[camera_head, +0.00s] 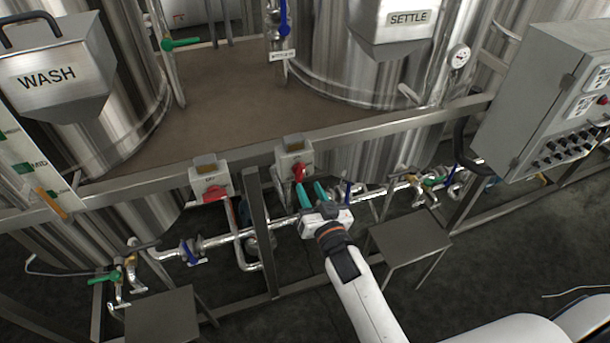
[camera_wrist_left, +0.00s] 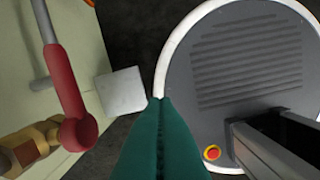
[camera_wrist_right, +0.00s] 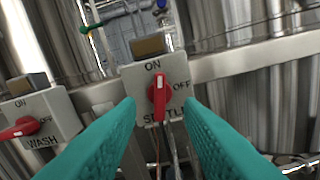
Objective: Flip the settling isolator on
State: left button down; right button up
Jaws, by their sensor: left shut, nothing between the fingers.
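The settling isolator (camera_wrist_right: 152,92) is a grey box on the rail with a red rotary handle (camera_wrist_right: 158,92), marked ON above, OFF at right and SETTLE below. Its handle stands upright, with the white mark at the top toward ON. The isolator also shows in the head view (camera_head: 294,160). My right gripper (camera_wrist_right: 160,106) is open and empty, its teal fingers on either side of the handle with gaps to it; in the head view it is just below the box (camera_head: 311,186). My left gripper (camera_wrist_left: 158,101) is shut and empty, away from the isolator.
The WASH isolator (camera_wrist_right: 38,120) is left of it, its red handle lying sideways toward OFF. A steel rail (camera_head: 370,130) runs behind, with pipes (camera_head: 240,236) below. A control cabinet (camera_head: 550,95) stands at right. A red lever (camera_wrist_left: 70,95) is near my left gripper.

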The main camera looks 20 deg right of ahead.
aim_at(302, 175)
jog(key=w, duration=0.5)
jog(key=shift+s+a, duration=0.1)
